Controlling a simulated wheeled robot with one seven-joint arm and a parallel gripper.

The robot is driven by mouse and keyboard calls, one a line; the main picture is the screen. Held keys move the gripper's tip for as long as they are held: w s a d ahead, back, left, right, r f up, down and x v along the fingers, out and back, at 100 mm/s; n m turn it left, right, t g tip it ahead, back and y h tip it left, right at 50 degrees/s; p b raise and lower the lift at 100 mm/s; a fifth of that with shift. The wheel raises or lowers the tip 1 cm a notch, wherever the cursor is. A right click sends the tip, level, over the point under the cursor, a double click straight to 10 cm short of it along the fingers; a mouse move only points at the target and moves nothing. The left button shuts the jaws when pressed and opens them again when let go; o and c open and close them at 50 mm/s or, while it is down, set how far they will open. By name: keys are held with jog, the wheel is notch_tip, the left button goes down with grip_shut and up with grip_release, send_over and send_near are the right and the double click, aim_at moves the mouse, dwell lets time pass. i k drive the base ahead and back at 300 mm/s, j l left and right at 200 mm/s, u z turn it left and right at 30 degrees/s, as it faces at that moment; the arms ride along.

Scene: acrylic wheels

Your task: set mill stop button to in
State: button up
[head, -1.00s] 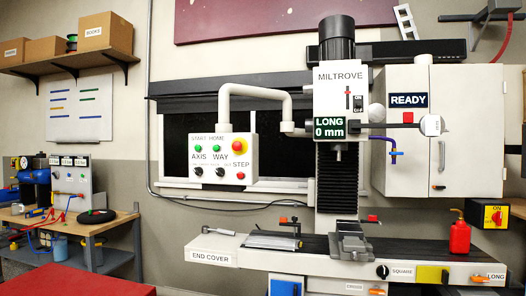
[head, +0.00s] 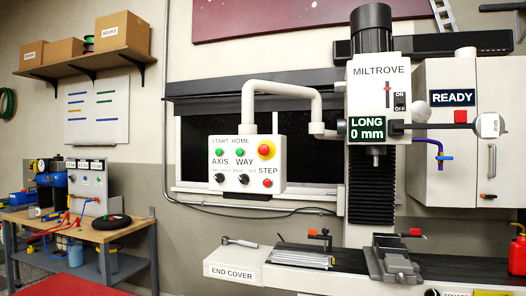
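The mill's control panel (head: 245,183) is a white box hanging from a bent white pipe arm, left of the mill column. A red round button on a yellow base, the likely stop button (head: 266,150), is at its upper right. I cannot tell from here whether it is in or out. Two green buttons, two black knobs and a small red STEP button (head: 268,183) are on the same panel. My gripper is not in view.
The mill (head: 375,110) stands right of the panel, with a vise (head: 391,262) on its table below. A READY cabinet (head: 455,130) is at the right. A wooden workbench (head: 90,232) is at the left. A red surface (head: 85,286) shows at the lower left.

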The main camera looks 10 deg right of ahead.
aim_at(264, 150)
jog(key=z, duration=0.55)
jog(key=i+j+z, duration=0.35)
jog(key=j+z, duration=0.2)
jog(key=i+j+z, duration=0.25)
jog(key=i+j, duration=0.1)
jog(key=j, duration=0.75)
jog(key=i+j+z, duration=0.1)
jog(key=j, duration=0.3)
